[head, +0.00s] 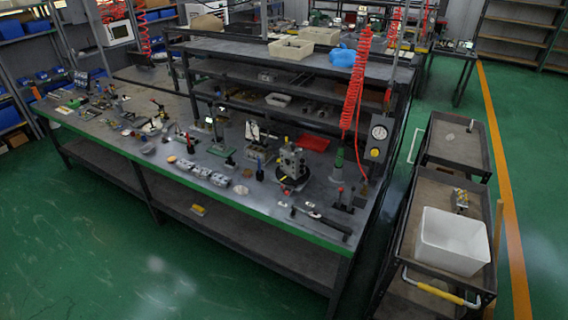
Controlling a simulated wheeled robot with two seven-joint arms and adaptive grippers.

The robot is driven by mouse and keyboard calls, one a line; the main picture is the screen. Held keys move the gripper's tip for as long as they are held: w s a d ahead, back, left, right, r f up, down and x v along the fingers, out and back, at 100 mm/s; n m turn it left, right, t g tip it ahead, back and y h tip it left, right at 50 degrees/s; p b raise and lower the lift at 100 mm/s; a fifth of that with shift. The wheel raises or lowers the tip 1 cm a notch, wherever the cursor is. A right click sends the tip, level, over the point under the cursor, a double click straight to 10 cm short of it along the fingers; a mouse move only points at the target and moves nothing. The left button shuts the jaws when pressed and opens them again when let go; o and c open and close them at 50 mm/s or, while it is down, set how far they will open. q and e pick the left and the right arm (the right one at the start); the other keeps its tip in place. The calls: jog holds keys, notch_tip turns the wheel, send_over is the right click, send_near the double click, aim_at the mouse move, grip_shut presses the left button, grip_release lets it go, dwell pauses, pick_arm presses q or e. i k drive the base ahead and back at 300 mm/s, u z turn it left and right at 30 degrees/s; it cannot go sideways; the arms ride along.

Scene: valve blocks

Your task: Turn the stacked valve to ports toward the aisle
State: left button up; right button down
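A grey stacked valve block (292,163) stands upright on a dark round base on the workbench (320,190), near its right end. Small dark ports or bolts show on its faces, but they are too small to tell which way the ports point. Neither of my grippers is in view, and nothing touches the valve.
Small valve parts (220,180) lie left of the block along the green front edge. A red tray (313,142) is behind it, a coiled red hose (352,95) hangs to its right. A cart with a white bin (452,240) stands right of the bench; green floor lies in front.

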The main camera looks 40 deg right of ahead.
aim_at(293, 169)
jog(key=i, duration=1.1)
jog(key=z, duration=0.2)
